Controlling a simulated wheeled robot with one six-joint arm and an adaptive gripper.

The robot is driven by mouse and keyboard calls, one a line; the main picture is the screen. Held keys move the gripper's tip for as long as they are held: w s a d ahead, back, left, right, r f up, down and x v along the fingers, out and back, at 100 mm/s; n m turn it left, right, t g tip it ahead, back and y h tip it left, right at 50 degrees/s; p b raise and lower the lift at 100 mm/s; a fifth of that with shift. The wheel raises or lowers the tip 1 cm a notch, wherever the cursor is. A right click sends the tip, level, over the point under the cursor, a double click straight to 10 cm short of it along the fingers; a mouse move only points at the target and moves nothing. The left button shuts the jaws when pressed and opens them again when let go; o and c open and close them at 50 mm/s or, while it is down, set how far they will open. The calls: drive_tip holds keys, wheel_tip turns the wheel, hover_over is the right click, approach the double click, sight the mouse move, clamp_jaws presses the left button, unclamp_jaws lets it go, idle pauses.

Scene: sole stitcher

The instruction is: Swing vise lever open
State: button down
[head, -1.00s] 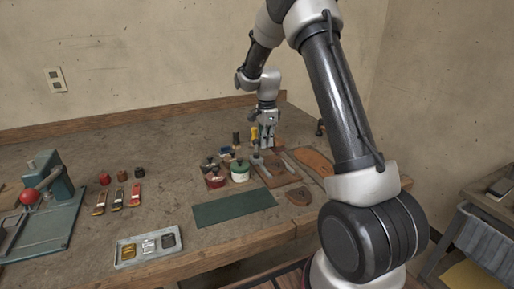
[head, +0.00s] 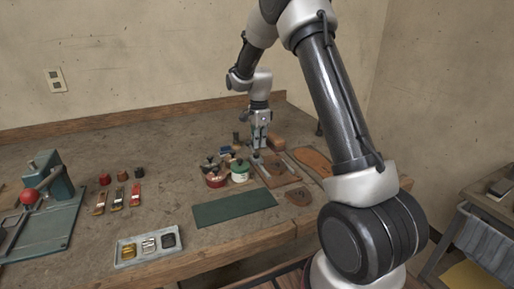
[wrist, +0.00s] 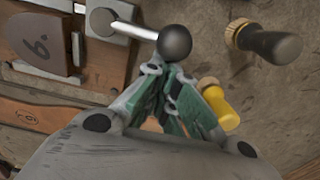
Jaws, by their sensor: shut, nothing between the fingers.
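The vise lever (wrist: 131,30) is a bright metal rod ending in a black ball knob (wrist: 174,43). Its other end joins a grey pivot block (wrist: 103,17) at the upper left of the wrist view. My gripper (wrist: 165,78) is shut and empty, pointing down. Its fingertips appear just below the ball knob in the wrist view; I cannot tell whether they touch it. A brown sole piece marked 6 (wrist: 38,44) lies in the vise bed beside the pivot. In the head view my gripper (head: 260,145) is over the vise board, and the lever is too small to make out clearly.
A black-handled tool (wrist: 268,43) and a yellow-handled one (wrist: 220,105) stand close to my fingers. Red and green tins (head: 240,171), a green mat (head: 235,207) and a parts tray (head: 148,247) lie in front. A teal press (head: 45,185) stands far left.

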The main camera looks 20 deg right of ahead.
sight(251, 142)
drive_tip(key=shift+a, duration=0.1)
drive_tip(key=shift+s+a, duration=0.15)
drive_tip(key=shift+a, duration=0.5)
drive_tip(key=shift+s+a, duration=0.15)
drive_tip(key=shift+a, duration=0.55)
drive_tip(key=shift+s+a, duration=0.25)
drive_tip(key=shift+a, duration=0.1)
drive_tip(key=shift+d, duration=0.15)
drive_tip(key=shift+d, duration=0.35)
